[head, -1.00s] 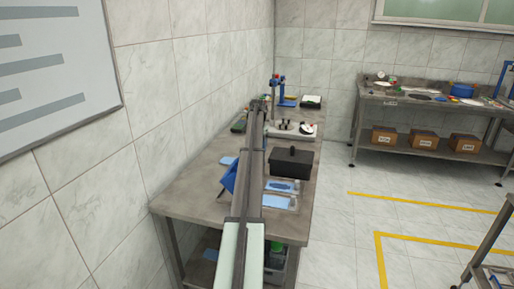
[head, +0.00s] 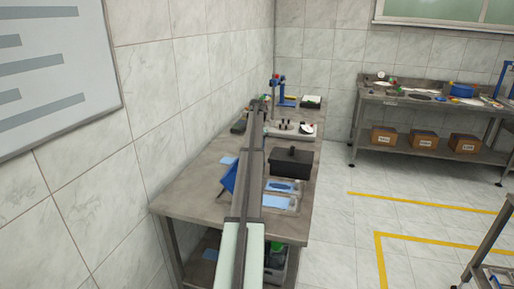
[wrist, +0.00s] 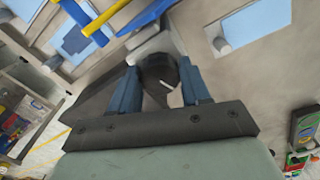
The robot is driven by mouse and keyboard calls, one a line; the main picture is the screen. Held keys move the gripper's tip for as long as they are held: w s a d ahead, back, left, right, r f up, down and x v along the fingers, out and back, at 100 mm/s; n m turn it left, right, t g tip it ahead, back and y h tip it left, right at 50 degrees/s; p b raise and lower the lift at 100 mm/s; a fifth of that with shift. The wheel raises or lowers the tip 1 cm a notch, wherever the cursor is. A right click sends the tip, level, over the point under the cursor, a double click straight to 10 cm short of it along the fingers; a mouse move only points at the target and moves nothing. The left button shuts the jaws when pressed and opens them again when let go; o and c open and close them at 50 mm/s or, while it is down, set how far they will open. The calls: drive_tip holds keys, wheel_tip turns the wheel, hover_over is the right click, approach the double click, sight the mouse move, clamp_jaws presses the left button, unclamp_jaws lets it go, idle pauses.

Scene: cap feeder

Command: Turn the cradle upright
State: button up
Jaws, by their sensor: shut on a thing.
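In the wrist view my gripper (wrist: 158,66) has its two blue fingers on either side of a dark round piece, the cradle (wrist: 160,76) as far as I can tell, with a short white mark on its face. The fingers are closed on it. A light grey part (wrist: 152,45) shows just beyond the piece; I cannot tell whether they are joined. The cradle's tilt is not clear from this angle. In the head view my arm reaches along the workbench and hides the gripper and what it holds.
The workbench (head: 185,198) runs along the left wall. A black box (head: 290,163) and blue-lined trays (head: 280,203) lie right of my arm. A blue stand (head: 277,92) stands at the far end; blue and yellow bars (wrist: 108,16) show close by in the wrist view.

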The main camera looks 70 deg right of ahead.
drive_tip(key=n, duration=0.4)
drive_tip(key=shift+n, duration=0.4)
drive_tip(key=shift+c, duration=0.3)
drive_tip(key=n, duration=0.5)
drive_tip(key=o, duration=1)
drive_tip(key=shift+c, duration=0.2)
drive_tip(key=m, duration=0.7)
drive_tip(key=shift+c, duration=0.4)
